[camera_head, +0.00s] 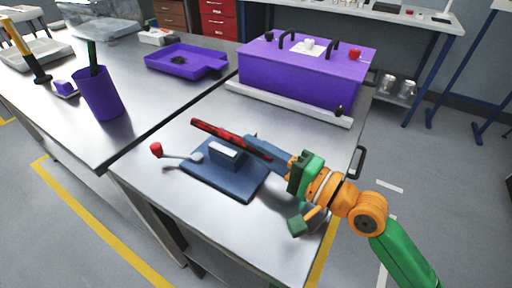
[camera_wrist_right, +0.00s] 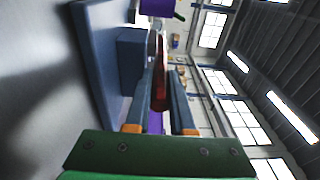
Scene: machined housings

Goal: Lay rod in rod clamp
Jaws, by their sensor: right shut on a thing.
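The dark red rod (camera_head: 222,134) is held by my right gripper (camera_head: 256,146), shut on its near right end. The rod points to the upper left, over the rod clamp (camera_head: 222,184). The clamp is a blue plate with a raised block (camera_head: 226,154) and a lever (camera_head: 182,156) with a red knob, swung out to the left. In the right wrist view the rod (camera_wrist_right: 160,78) lies between the two fingers, and the clamp block (camera_wrist_right: 130,52) is beside it on the table side. The rod looks above the block; whether they touch I cannot tell. My left gripper is out of view.
A purple box (camera_head: 300,75) with black handles stands on a white base behind the clamp. A purple tray (camera_head: 186,60) and a purple cup (camera_head: 99,93) are on the left table. The table around the clamp's left and front is clear.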

